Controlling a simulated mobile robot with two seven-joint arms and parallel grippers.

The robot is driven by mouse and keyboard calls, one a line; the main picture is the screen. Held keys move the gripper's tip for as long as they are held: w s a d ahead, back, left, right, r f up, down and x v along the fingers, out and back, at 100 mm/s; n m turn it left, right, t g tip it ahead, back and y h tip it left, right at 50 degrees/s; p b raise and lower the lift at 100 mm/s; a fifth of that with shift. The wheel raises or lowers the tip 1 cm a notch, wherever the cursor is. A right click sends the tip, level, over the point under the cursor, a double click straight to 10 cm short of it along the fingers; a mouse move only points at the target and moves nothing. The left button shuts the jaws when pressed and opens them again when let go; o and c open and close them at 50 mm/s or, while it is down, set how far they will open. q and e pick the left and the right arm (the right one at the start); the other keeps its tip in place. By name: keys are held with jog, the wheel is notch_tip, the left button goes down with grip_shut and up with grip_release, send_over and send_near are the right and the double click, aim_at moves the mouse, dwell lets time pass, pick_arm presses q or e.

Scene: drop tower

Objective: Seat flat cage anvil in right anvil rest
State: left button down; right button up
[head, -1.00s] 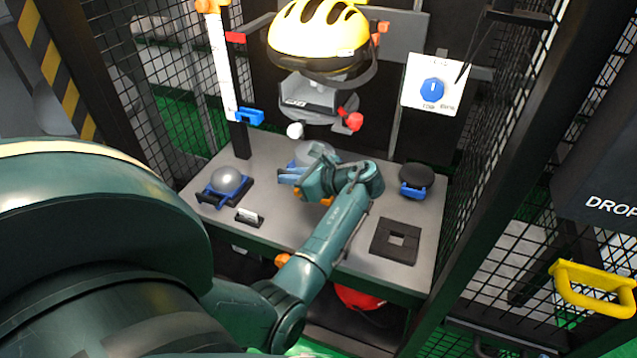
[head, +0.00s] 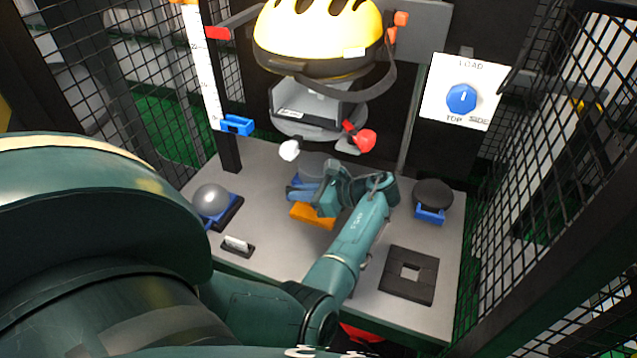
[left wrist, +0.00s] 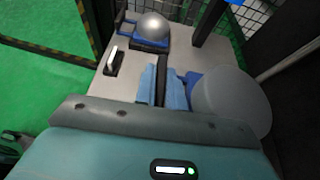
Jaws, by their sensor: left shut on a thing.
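The flat cage anvil, a grey round disc (head: 313,164) on a blue base, is at the middle back of the table, partly hidden by my left gripper. My left gripper (head: 300,191) is at its near left side. In the left wrist view, the light-blue fingers (left wrist: 162,88) are shut on a dark bar beside the blue base, with the grey disc (left wrist: 232,100) to the right. I cannot tell whether the anvil is raised. The right anvil rest, a black square plate with a square opening (head: 427,291), lies empty at the front right. My right gripper is not in view.
A grey dome anvil (head: 211,199) stands at the left and a dark round anvil (head: 433,193) at the back right. A yellow helmet (head: 320,35) hangs above. An orange block (head: 312,216) is near my gripper. Mesh walls (head: 540,200) flank the table.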

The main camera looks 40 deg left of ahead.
pick_arm(q)
jog(key=shift+w+r, duration=0.15)
jog(key=shift+r, duration=0.05)
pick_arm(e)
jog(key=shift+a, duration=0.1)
pick_arm(q)
jog(key=shift+f, duration=0.1)
